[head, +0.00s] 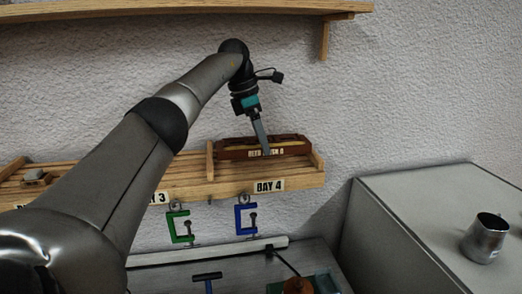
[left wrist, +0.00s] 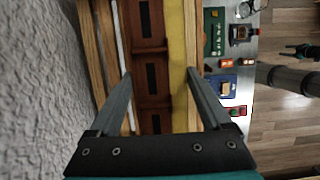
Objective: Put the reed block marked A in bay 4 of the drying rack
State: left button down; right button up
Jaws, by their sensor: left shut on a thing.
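The reed block (head: 232,154) is a long dark red-brown block with a pale label; its last letter is too small to read surely. It lies lengthwise at bay 4 of the wooden drying rack (head: 215,188), between a divider (head: 210,160) and the right end piece, above the bay 4 label (head: 269,186). I cannot tell whether it rests fully on the slats. My left gripper (head: 266,151) comes down from above and is shut on the block's middle. In the left wrist view the block (left wrist: 150,50), with dark slots, runs between both fingers (left wrist: 160,85).
A wooden shelf (head: 170,8) is on the wall above. Green (head: 180,226) and blue (head: 244,218) clamps hang below the rack. A grey cabinet (head: 410,215) with a metal cup (head: 484,240) stands at right. A small block (head: 36,176) lies on the rack's left part.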

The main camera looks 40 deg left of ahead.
aim_at(258, 142)
pick_arm(q)
notch_tip(258, 142, down, 2)
jog(key=shift+d+f, duration=0.1)
jog(key=shift+f, duration=0.05)
jog(key=shift+w+a+f+p, duration=0.2)
jog(key=shift+f+p, duration=0.15)
jog(key=shift+f, duration=0.25)
jog(key=shift+s, duration=0.1)
grip_release()
jog(key=shift+f, duration=0.15)
jog(key=shift+v, duration=3.95)
jog(key=shift+d, duration=0.1)
